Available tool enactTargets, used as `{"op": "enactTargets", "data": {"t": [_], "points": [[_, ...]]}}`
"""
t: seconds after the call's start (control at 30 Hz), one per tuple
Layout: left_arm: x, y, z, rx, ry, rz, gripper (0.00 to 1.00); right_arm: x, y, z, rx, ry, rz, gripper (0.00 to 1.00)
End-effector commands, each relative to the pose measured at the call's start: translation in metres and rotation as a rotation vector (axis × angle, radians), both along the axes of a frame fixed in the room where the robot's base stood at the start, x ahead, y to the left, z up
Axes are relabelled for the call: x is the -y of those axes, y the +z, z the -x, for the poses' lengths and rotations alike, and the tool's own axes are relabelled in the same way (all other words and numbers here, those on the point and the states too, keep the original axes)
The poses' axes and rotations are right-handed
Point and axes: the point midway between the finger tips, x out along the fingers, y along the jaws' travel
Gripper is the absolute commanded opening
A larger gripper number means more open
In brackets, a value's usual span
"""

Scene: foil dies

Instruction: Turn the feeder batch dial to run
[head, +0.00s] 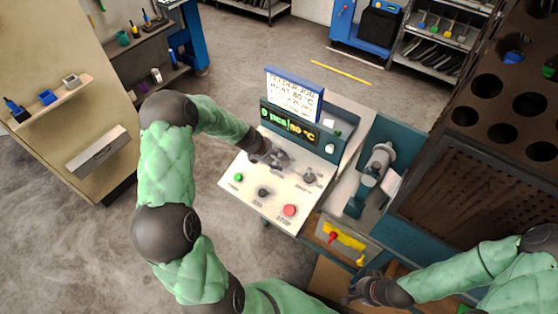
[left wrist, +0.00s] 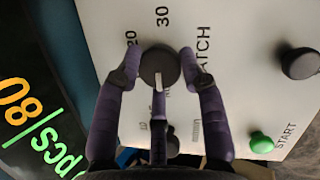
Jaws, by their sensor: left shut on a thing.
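The batch dial (left wrist: 160,66) is a round dark knob with a white pointer mark on the light panel, beside a partly covered label ending in "ATCH" and the numbers 20 and 30. In the left wrist view its pointer faces down the picture, toward the palm; the marking there is mostly hidden. My left gripper (left wrist: 164,75) is shut on the dial, with fingers at both sides of it. In the head view the left gripper (head: 277,156) covers the dial on the feeder panel (head: 240,197). My right gripper (head: 354,292) is low at the right, its fingers unclear.
The panel has a green start button (head: 238,177), a red button (head: 290,210) and dark knobs (head: 263,193) nearby. The display (head: 290,123) behind reads 0 pcs and 80 °C, below a white sign (head: 294,93). A dark perforated rack (head: 475,145) stands at the right.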

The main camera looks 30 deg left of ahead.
Motion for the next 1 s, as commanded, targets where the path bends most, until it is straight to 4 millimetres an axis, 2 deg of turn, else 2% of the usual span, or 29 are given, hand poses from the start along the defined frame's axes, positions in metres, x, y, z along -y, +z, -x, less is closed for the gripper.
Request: {"op": "enactTargets", "data": {"t": [0.07, 0.1, 0.17, 0.6, 0.77, 1.0], "points": [[0.002, -0.002, 0.001, -0.004, -0.001, 0.004, 0.08, 0.000, 0.000, 0.000, 0.000, 0.000, 0.000, 0.00], [0.002, -0.002, 0.001, -0.004, -0.001, 0.004, 0.46, 0.000, 0.000, 0.000, 0.000, 0.000, 0.000, 0.00], [0.002, -0.001, 0.001, -0.004, -0.001, 0.004, 0.63, 0.000, 0.000, 0.000, 0.000, 0.000, 0.000, 0.00], [-0.002, 0.005, 0.002, 0.001, 0.000, 0.001, 0.64, 0.000, 0.000, 0.000, 0.000, 0.000, 0.000, 0.00], [-0.009, 0.025, 0.011, 0.003, 0.001, -0.001, 0.64, 0.000, 0.000, 0.000, 0.000, 0.000, 0.000, 0.00], [-0.024, 0.066, 0.032, 0.002, 0.002, -0.001, 0.64, 0.000, 0.000, 0.000, 0.000, 0.000, 0.000, 0.00]]}}
